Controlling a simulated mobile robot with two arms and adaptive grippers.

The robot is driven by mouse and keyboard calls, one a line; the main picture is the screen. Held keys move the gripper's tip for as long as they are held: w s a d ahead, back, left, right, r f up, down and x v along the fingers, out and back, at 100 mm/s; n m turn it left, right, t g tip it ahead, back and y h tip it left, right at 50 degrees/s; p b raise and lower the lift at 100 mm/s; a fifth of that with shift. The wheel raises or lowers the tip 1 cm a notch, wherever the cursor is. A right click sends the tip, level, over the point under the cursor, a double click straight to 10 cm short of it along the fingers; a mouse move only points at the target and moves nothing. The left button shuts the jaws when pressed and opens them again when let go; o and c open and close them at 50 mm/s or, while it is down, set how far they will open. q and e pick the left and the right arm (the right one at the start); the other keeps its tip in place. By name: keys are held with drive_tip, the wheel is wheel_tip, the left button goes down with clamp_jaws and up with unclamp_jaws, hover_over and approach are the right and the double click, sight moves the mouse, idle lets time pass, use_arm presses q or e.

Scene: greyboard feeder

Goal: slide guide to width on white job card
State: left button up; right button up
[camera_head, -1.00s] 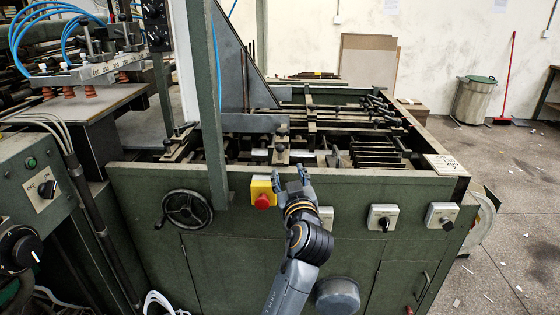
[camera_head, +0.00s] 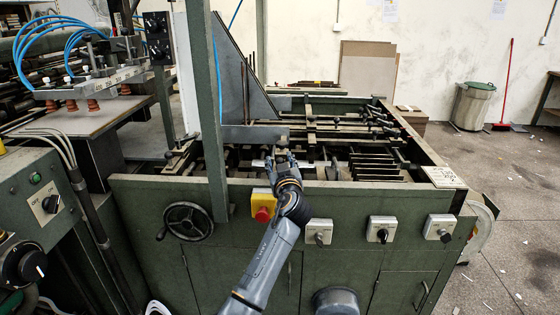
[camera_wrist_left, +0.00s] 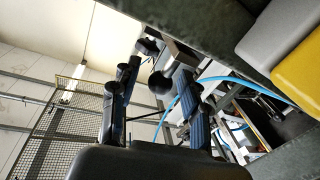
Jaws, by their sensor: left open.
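My left gripper (camera_head: 281,160) is over the front edge of the green feeder, above the yellow box with the red button. It is open. In the left wrist view its two fingers (camera_wrist_left: 155,92) stand apart, with a round black knob (camera_wrist_left: 160,83) showing between them. I cannot tell whether the fingers touch the knob. In the head view the gripper hides most of the guide and its knob. The white job card (camera_head: 443,176) lies on the feeder's front right corner, its writing too small to read. My right gripper is not in view.
The feeder bed holds dark rails and several slats (camera_head: 375,167) right of the gripper. A green upright post (camera_head: 205,110) stands to its left. A handwheel (camera_head: 188,221), the yellow button box (camera_head: 263,205) and switch boxes (camera_head: 382,229) stick out from the front panel.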

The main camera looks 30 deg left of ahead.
sight(281, 154)
use_arm(q)
clamp_jaws()
drive_tip(key=b+x, duration=0.3)
drive_tip(key=shift+w+f+b, duration=0.1)
drive_tip(key=shift+w+b, duration=0.3)
drive_tip(key=shift+w, duration=0.1)
drive_tip(key=shift+w+a, duration=0.15)
drive_tip(key=shift+w, duration=0.2)
unclamp_jaws()
